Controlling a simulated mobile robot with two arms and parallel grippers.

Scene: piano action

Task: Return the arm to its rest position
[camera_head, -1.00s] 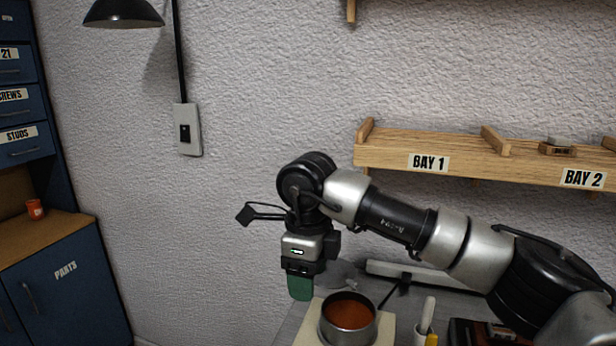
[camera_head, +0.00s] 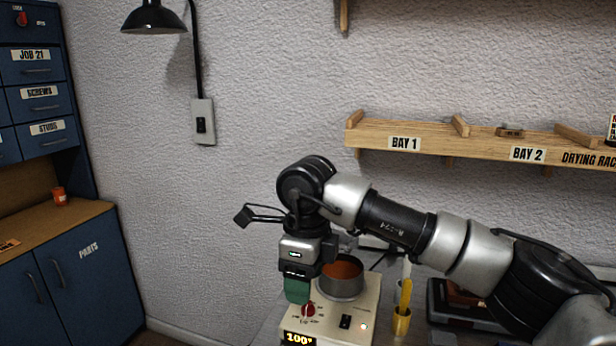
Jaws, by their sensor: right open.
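My right arm reaches in from the right, and my right gripper (camera_head: 297,291) points down with green fingers. It is open and appears empty. It hangs in front of the left part of a cream glue-pot heater (camera_head: 345,301), beside its red knob (camera_head: 309,310). Whether it touches the heater cannot be told. A metal pot (camera_head: 341,283) with orange-brown content sits on the heater, just right of the gripper and partly hidden by it. My left gripper is not in view.
A yellow cup (camera_head: 401,321) with a brush stands right of the heater, near a dark tray (camera_head: 465,318) under my arm. A wooden shelf (camera_head: 480,141) is on the wall above. Blue cabinets (camera_head: 90,270) stand at left, with open floor and wall between.

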